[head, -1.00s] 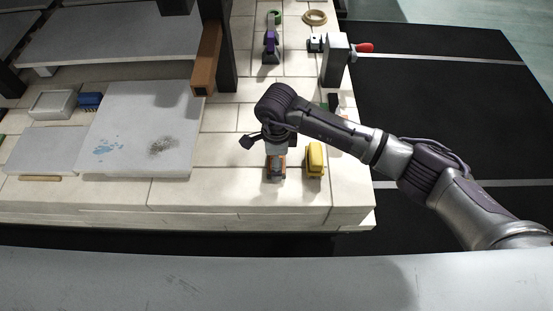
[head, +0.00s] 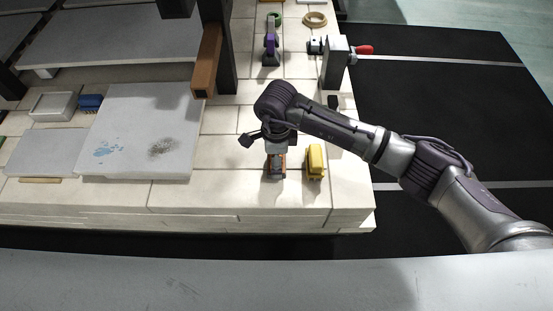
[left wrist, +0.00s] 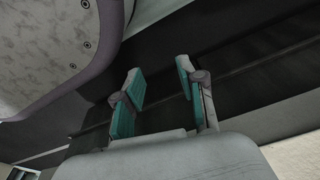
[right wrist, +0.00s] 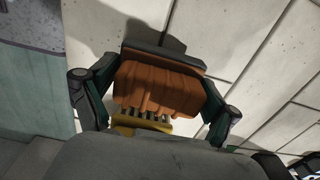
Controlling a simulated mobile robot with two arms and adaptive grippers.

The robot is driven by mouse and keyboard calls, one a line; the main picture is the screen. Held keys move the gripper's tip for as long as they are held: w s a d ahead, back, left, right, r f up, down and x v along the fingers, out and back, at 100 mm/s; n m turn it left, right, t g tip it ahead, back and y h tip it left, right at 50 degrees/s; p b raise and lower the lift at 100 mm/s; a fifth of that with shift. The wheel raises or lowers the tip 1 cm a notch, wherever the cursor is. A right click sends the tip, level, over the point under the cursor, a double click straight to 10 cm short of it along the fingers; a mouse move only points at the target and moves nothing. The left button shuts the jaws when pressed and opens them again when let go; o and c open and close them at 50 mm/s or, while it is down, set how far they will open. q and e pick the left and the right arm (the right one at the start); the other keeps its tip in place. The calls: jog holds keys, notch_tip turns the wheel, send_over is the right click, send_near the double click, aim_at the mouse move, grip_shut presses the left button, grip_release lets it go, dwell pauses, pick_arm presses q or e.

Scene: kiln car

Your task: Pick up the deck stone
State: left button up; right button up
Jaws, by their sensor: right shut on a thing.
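The deck stone, an orange-brown ribbed block with a dark grey slab along its far edge, shows in the right wrist view (right wrist: 160,88). My right gripper (right wrist: 158,98) has a finger on each side of it and is shut on it. In the head view the deck stone (head: 267,168) shows under my right gripper (head: 276,166), which partly hides it. I cannot tell whether it touches the pale blocks below. My left gripper (left wrist: 161,78) is open and empty in the left wrist view, over a dark surface. It is outside the head view.
A yellow object (head: 315,160) stands close to the right of the deck stone. A grey slab (head: 140,140) lies to the left, with a brown post (head: 207,60) behind. A purple-handled tool (head: 270,48) and a grey clamp (head: 336,60) stand farther back.

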notch_tip(320, 180, up, 3)
jog(key=shift+r, duration=0.1)
pick_arm(q)
jog(key=shift+s+a+f+p, duration=0.15)
jog(key=shift+s+f+p, duration=0.3)
jog(key=shift+s+f, duration=0.75)
pick_arm(e)
jog(key=s+a+r, duration=0.3)
jog(key=s+r, duration=0.3)
jog(key=s, duration=0.5)
jog(key=shift+a+r, duration=0.25)
jog(key=shift+a, duration=0.05)
jog(key=o, duration=0.8)
jog(key=c, duration=0.5)
jog(key=shift+o, duration=0.2)
pick_arm(q)
jog(key=shift+w+a, duration=0.1)
